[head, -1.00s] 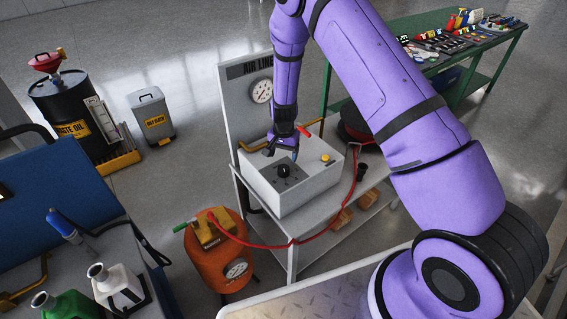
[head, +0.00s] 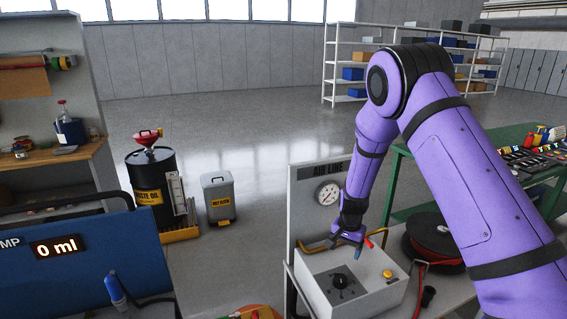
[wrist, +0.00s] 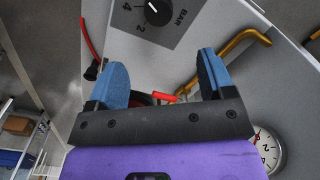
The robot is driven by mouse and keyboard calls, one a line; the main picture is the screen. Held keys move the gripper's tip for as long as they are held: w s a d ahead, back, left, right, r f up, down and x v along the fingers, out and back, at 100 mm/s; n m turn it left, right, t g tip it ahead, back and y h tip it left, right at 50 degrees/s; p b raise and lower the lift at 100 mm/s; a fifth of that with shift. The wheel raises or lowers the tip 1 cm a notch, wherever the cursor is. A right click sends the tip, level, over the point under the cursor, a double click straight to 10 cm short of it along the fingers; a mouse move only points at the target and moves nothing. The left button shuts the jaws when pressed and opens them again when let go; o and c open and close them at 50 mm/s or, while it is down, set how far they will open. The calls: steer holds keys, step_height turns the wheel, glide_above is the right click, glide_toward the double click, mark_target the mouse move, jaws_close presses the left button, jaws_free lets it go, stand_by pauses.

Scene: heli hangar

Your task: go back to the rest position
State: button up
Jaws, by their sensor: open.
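My gripper (head: 347,240) hangs above the white air-line box (head: 362,284), near its back edge. In the wrist view my gripper's two blue fingers (wrist: 163,80) are spread apart with nothing held between them. A black knob (head: 340,281) sits on the box's dark scale plate; it also shows in the wrist view (wrist: 157,12), marked BAR. A red handle (head: 369,243) shows just right of the fingers, and in the wrist view it (wrist: 163,98) appears between them, lower down.
A gauge (head: 328,193) is on the upright AIR LINE panel behind the box, with a yellow pipe (head: 314,246) below. A hose reel (head: 434,240) stands to the right. A green bench (head: 400,215) with tools is behind my arm. Open floor lies beyond.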

steer(key=s+d+r+n+t, duration=0.1)
steer(key=s+r, duration=0.3)
steer(key=r, duration=0.6)
steer(key=s+d+r+n+t+y, duration=0.1)
steer(key=s+r, duration=0.4)
steer(key=r, duration=0.6)
steer(key=s+d+r+n, duration=0.15)
steer(key=s+r, duration=0.25)
steer(key=r, duration=0.6)
steer(key=s+d+r+n+t, duration=0.1)
steer(key=s+r, duration=0.2)
steer(key=s, duration=0.5)
steer(key=s+d+r+n+t, duration=0.1)
steer(key=s+r, duration=0.2)
steer(key=s, duration=0.5)
steer(key=s+d+r+n+t+h, duration=0.1)
steer(key=s+r, duration=0.2)
steer(key=s, duration=0.5)
steer(key=shift+s+d+r+n, duration=0.2)
steer(key=shift+s+r+n, duration=0.1)
steer(key=shift+r+n, duration=0.1)
